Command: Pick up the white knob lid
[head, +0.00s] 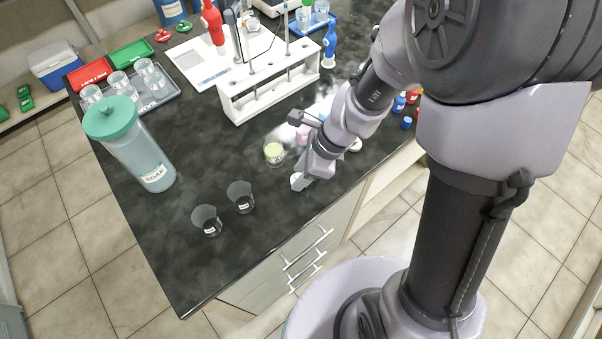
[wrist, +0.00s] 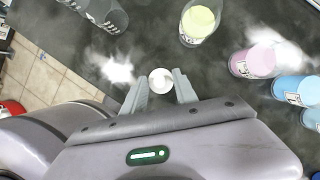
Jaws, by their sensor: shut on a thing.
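The white knob lid (wrist: 160,80) is a small round white piece in the wrist view. My gripper (wrist: 160,84) has one finger on each side of it and is shut on it. In the head view my gripper (head: 300,181) is low over the dark bench near its front edge. The lid cannot be clearly told apart from the gripper there, and whether it touches the bench cannot be told.
A jar with yellow contents (wrist: 198,22), a pink one (wrist: 255,62) and a blue one (wrist: 297,90) stand close by. A white rack (head: 250,103) is behind.

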